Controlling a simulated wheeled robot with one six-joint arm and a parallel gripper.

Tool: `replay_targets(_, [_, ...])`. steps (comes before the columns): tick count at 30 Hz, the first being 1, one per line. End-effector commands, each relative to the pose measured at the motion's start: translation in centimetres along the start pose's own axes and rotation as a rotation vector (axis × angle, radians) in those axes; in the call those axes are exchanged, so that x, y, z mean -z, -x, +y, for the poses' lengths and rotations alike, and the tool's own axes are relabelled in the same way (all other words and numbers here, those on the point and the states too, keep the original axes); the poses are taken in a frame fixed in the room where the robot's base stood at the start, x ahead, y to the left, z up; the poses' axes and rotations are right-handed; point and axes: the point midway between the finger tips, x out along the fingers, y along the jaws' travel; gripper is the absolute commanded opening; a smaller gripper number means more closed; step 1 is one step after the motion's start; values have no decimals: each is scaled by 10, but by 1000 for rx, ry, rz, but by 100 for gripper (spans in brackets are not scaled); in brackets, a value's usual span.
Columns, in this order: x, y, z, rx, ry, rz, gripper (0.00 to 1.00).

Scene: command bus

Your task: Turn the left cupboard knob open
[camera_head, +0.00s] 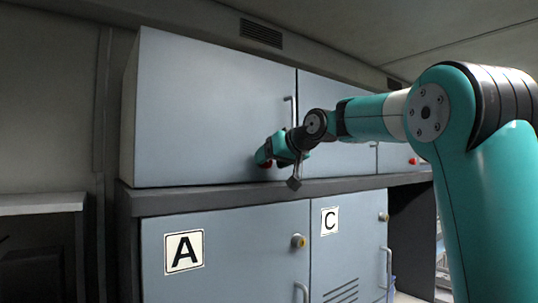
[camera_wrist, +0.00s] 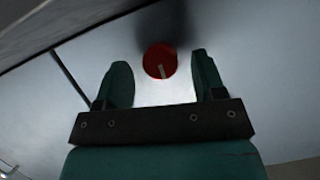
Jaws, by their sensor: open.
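The left cupboard knob is round and red with a pale stripe. It shows in the wrist view (camera_wrist: 155,56) at the top middle, on the blue-grey left upper cupboard door (camera_head: 210,105). In the head view only a bit of red (camera_head: 268,164) shows beside my gripper. My gripper (camera_head: 264,156) is at the lower right part of that door. In the wrist view my gripper (camera_wrist: 159,62) is open, with one teal finger on each side of the knob and a gap on both sides. The knob's depth between the fingers is hard to tell.
A vertical handle (camera_head: 288,112) is on the left upper door's right edge. A second red knob (camera_head: 413,160) is on the right upper cupboard. A ledge (camera_head: 160,201) runs below, above lower doors labelled A (camera_head: 184,251) and C (camera_head: 330,221) with yellowish knobs.

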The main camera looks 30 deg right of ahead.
Motion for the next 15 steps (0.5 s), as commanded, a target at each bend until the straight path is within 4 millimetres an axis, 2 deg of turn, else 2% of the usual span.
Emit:
replay_targets(6, [0,-15,0,0,1,-1,63])
replay_targets(14, [-1,-16,0,0,1,0,63])
replay_targets(15, [0,-15,0,0,1,0,54])
